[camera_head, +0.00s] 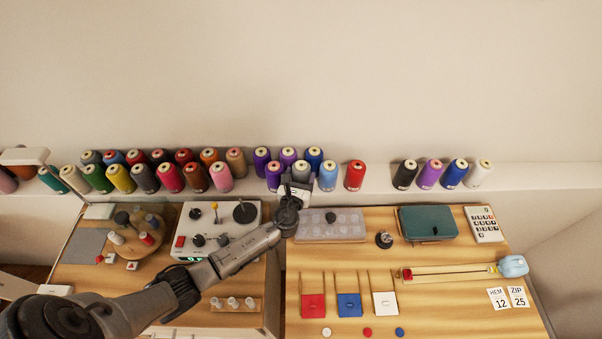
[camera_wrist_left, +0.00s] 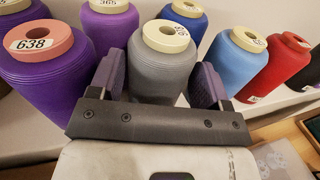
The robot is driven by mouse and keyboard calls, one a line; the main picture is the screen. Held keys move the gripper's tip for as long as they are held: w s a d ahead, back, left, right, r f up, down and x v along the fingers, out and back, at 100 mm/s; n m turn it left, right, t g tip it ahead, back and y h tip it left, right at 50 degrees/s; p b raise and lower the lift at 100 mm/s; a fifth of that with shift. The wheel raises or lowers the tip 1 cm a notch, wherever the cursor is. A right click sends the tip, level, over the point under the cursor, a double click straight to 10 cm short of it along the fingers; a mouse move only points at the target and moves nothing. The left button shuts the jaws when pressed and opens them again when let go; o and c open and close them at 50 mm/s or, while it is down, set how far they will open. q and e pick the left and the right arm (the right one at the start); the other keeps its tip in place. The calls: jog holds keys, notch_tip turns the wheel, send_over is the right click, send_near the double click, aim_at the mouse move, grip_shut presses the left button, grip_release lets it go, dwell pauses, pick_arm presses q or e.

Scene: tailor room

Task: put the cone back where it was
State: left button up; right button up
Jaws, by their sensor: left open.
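Several thread cones stand on the long shelf (camera_head: 378,180) along the wall. A grey cone (camera_wrist_left: 163,70) with a cream top stands upright between the fingers of my left gripper (camera_wrist_left: 158,84) in the wrist view. The fingers are open on either side of it; I cannot tell whether they touch it. In the head view my left gripper (camera_head: 297,187) is at the front of the shelf, partly hiding the grey cone (camera_head: 301,169). A purple cone (camera_wrist_left: 42,70) labelled 638 is at its left and a light blue cone (camera_wrist_left: 234,62) at its right. My right gripper is not in view.
A red cone (camera_head: 355,176) stands right of the light blue one, with bare shelf between it and a black cone (camera_head: 404,176). Below are a clear-lidded box (camera_head: 330,232), a teal box (camera_head: 428,223) and a white control panel (camera_head: 222,222). More cones fill the shelf's left.

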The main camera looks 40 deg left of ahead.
pick_arm(q)
jog(key=v, duration=1.1)
jog(key=shift+p, duration=0.45)
jog(key=s+d+n+g+h, duration=0.2)
jog(key=s+d+n+g, duration=0.1)
jog(key=s+n, duration=0.6)
jog(key=s+d+f+n+g+h, duration=0.1)
jog(key=s+d+n+g+h, duration=0.2)
jog(key=s+n+g, duration=0.2)
jog(key=s+d+n+g+h, duration=0.2)
jog(key=s+d+n+g, duration=0.2)
jog(key=s+n, duration=0.8)
jog(key=shift+s+f+n+g+h+b, duration=0.1)
jog(key=shift+s+n+g+h+b, duration=0.1)
jog(key=shift+n, duration=0.45)
jog(key=shift+s+f+n+g+h+b, duration=0.1)
jog(key=shift+n+h, duration=0.1)
jog(key=shift+n, duration=0.45)
notch_tip(320, 180, up, 29)
jog(key=p, duration=2.8)
jog(key=shift+p, duration=0.35)
